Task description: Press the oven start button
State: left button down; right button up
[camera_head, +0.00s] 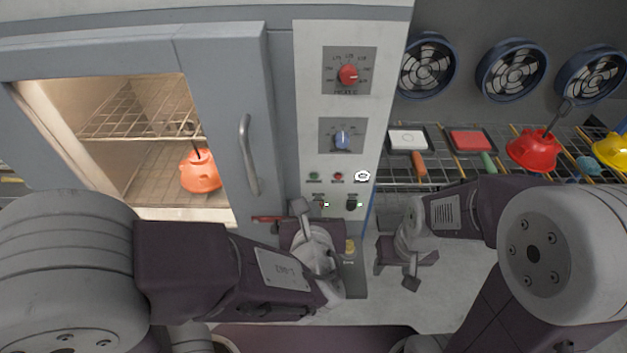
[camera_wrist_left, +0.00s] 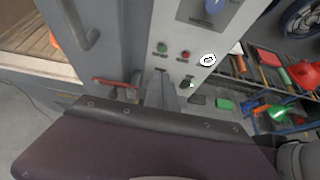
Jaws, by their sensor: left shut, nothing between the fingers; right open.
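The oven's control panel (camera_head: 310,120) faces me to the right of the door handle. It has a small green button (camera_head: 314,177) and a small red button (camera_head: 338,177); their labels are too small to read. Both the green button (camera_wrist_left: 162,48) and red button (camera_wrist_left: 185,55) also show in the left wrist view. My left gripper (camera_head: 301,208) is shut and empty, with its tips just below the green button; contact cannot be told. Its fingers (camera_wrist_left: 160,88) point up at the panel in the wrist view. My right gripper (camera_head: 398,272) is open and empty, right of the panel.
Dark switches (camera_head: 351,204) sit low on the panel, below a red knob (camera_head: 347,75) and a blue knob (camera_head: 342,140). The door handle (camera_head: 248,155) stands out left. A rack (camera_head: 440,176) with hoods is right, below fans (camera_head: 511,70).

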pick_arm(q)
jog(key=p, duration=0.1)
send_near(314, 177)
notch_tip(314, 177, down, 3)
jog(key=w+p, duration=0.1)
jog(key=w, duration=0.4)
jog(key=shift+w+p, duration=0.1)
jog(key=shift+p, duration=0.2)
jog(key=shift+w, duration=0.15)
